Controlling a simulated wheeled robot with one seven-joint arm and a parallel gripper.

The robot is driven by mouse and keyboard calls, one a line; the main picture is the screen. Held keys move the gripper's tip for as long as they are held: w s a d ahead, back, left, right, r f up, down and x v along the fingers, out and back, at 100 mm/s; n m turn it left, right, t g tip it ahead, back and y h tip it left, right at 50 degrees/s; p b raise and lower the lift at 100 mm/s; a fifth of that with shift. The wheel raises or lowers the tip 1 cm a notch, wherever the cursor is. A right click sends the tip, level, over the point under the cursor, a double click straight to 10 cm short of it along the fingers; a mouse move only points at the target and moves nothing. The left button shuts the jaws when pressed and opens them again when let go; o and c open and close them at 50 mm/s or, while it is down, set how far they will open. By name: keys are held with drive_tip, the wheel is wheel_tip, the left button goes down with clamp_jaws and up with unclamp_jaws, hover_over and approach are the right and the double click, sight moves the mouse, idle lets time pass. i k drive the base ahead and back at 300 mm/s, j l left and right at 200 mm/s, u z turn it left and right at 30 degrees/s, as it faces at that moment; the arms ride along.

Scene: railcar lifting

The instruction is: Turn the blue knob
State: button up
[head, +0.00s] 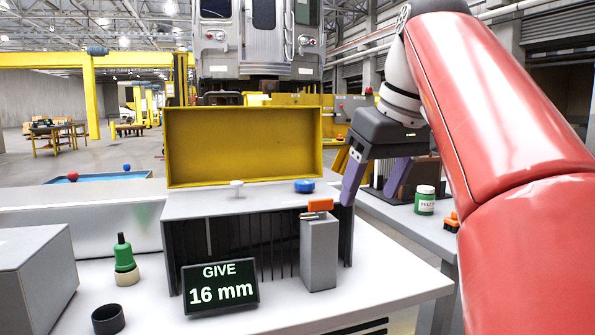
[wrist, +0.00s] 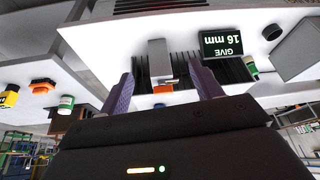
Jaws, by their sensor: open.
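The blue knob (head: 304,186) is a low round disc on top of the grey slotted housing (head: 190,203), near its right end. My gripper (head: 368,201) is open and empty, with its purple fingers pointing down. In the head view it hangs to the right of the blue knob, apart from it. In the wrist view, my gripper (wrist: 164,82) has its two fingers spread apart, with the orange-topped grey post between them in the picture. The blue knob is small and hard to make out there.
A white knob (head: 236,184) sits left on the same housing, before a raised yellow panel (head: 243,147). A grey post (head: 319,255) with an orange top and a "GIVE 16 mm" display (head: 220,288) stand in front. A green jar (head: 425,200) stands at right.

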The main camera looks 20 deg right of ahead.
sight(302, 185)
drive_tip(key=i, duration=0.85)
drive_tip(key=k+j, duration=0.2)
drive_tip(key=j, duration=0.1)
